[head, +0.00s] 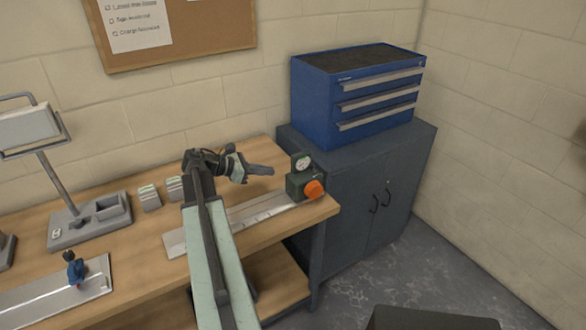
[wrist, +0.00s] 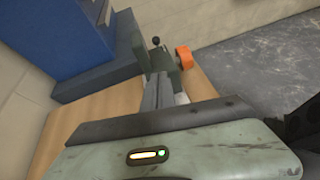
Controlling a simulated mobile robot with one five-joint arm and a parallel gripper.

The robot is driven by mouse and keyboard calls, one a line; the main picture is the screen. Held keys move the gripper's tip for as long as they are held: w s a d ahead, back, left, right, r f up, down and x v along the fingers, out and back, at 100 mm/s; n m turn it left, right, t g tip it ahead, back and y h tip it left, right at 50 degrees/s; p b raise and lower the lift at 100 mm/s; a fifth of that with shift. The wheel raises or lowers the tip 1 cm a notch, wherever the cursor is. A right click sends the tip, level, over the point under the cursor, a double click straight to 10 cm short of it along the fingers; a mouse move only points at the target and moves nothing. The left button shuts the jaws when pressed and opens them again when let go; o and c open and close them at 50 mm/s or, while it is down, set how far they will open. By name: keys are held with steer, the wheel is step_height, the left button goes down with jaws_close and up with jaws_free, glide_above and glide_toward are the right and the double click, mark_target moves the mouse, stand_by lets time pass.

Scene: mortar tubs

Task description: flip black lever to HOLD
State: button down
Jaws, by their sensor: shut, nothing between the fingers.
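A dark green device (head: 296,184) with an orange knob (head: 314,189) and a pale round dial (head: 302,163) stands at the right end of the workbench. In the wrist view a black ball-ended lever (wrist: 156,42) sticks up from it, left of the orange knob (wrist: 185,57). I cannot make out the lever in the head view, and no HOLD marking is readable. My gripper (head: 262,170) is shut and empty, just left of the device and seemingly apart from it.
A long pale rail (head: 252,212) runs along the wooden bench (head: 130,235) to the device. Two small grey blocks (head: 150,198) and a lamp base (head: 92,222) stand left. A blue drawer box (head: 345,95) sits on a dark cabinet (head: 350,180) behind and right.

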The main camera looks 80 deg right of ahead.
steer(key=b, duration=0.4)
glide_toward(313, 169)
step_height(313, 169, down, 4)
steer(key=shift+s+d+r+p, duration=0.35)
steer(key=shift+s+d+r, duration=0.1)
steer(key=shift+s+d, duration=0.3)
steer(key=shift+s+d+r+p, duration=0.4)
steer(key=shift+s+d, duration=0.25)
steer(key=shift+s, duration=0.25)
